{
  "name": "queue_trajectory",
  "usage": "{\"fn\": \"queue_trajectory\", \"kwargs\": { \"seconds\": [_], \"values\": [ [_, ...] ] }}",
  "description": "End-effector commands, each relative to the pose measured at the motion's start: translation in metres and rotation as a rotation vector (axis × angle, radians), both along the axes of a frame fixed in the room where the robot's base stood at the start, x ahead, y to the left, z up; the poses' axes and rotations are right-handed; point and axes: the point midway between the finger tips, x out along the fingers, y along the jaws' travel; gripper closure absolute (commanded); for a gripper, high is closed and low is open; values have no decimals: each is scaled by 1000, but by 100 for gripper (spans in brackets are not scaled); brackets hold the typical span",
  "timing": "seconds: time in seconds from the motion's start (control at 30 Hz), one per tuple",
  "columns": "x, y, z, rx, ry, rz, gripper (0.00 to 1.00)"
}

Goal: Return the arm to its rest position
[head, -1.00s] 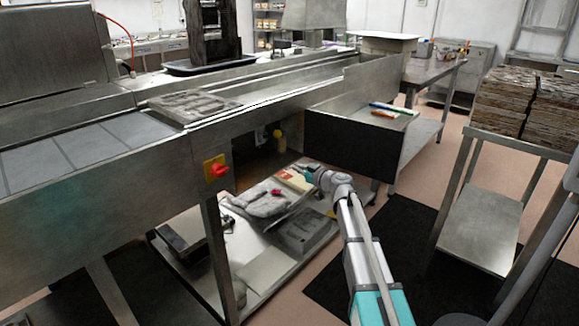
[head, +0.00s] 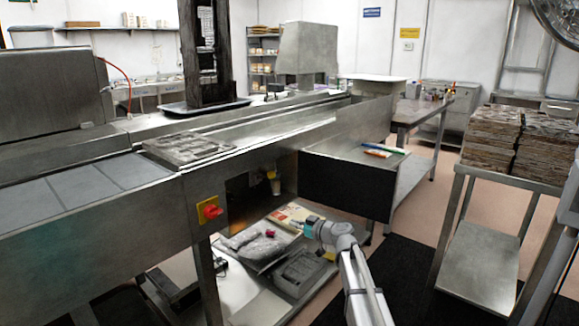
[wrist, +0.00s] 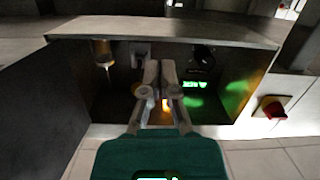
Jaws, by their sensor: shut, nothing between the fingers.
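My gripper (wrist: 160,68) is shut and empty in the wrist view. Its two fingers lie close together in front of an open, dark compartment (wrist: 75,115) under a metal counter. A green glow and a small orange light show behind the fingers. In the head view my arm reaches forward from the bottom edge, to the right of the lower shelf under the steel line. My wrist end (head: 312,227) is beside the things on that shelf. The fingertips are too small to make out there.
A red knob on a yellow plate (head: 210,210) is on the line's front; it also shows in the wrist view (wrist: 271,107). A steel side table (head: 470,265) with stacked slabs (head: 518,140) stands right.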

Motion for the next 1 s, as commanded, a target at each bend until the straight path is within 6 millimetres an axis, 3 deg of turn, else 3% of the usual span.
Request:
{"fn": "queue_trajectory", "kwargs": {
  "seconds": [0.27, 0.47, 0.8, 1.0],
  "values": [
    [-80, -3, -51, -113, 329, 41, 100],
    [-139, -21, -90, -220, 608, -16, 100],
    [-239, -77, -140, -411, 1055, -314, 100],
    [-280, -108, -152, -483, 1213, -520, 100]
  ]
}}
